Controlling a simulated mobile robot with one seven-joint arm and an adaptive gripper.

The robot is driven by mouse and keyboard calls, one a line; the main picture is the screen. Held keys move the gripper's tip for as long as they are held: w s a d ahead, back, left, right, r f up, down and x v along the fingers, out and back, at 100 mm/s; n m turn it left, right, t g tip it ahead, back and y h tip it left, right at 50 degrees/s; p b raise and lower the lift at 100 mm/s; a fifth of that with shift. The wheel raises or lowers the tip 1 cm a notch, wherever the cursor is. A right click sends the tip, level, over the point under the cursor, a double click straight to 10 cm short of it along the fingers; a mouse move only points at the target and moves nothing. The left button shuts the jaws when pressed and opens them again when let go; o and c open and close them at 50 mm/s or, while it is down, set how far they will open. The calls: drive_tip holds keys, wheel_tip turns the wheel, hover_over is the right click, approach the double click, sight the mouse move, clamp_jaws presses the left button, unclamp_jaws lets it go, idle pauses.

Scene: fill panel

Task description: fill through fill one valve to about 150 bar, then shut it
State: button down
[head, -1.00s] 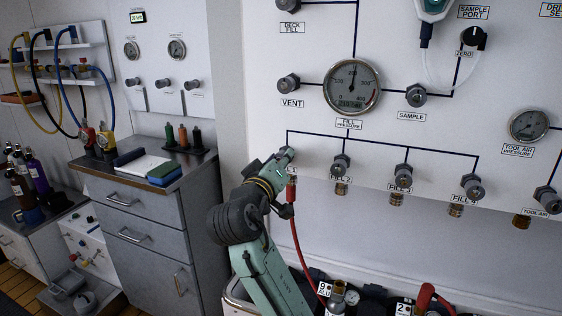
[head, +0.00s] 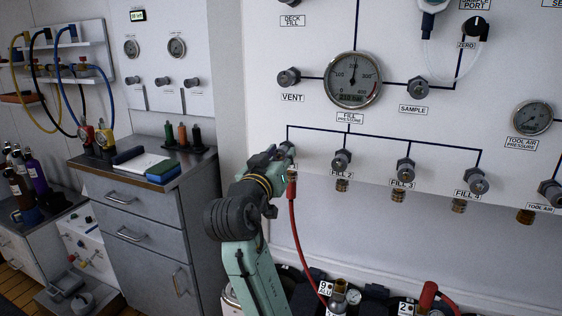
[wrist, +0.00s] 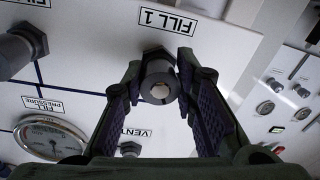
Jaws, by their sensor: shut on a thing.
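The FILL 1 valve knob (wrist: 158,82), dark with a pale centre, shows on the white panel in the wrist view. My gripper (head: 282,155) is at this valve, and in the wrist view its two fingers are on either side of the knob, shut on it. In the head view my gripper mostly hides the knob. A red hose (head: 299,235) hangs from below FILL 1 toward the cylinders.
The FILL 2 (head: 341,160), FILL 3 (head: 405,170) and FILL 4 (head: 477,181) valves stand in a row to the right. The VENT knob (head: 289,77) is above my gripper. Cylinders (head: 338,298) stand below the panel, and a grey cabinet (head: 140,235) is at left.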

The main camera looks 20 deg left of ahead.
drive_tip(key=m+b, duration=0.2)
drive_tip(key=m, duration=0.3)
drive_tip(key=shift+a+m, duration=0.15)
drive_tip(key=shift+m, duration=0.15)
idle(0.4)
drive_tip(key=c, duration=1.3)
unclamp_jaws()
drive_tip(key=s, duration=1.2)
drive_tip(key=shift+f, duration=0.3)
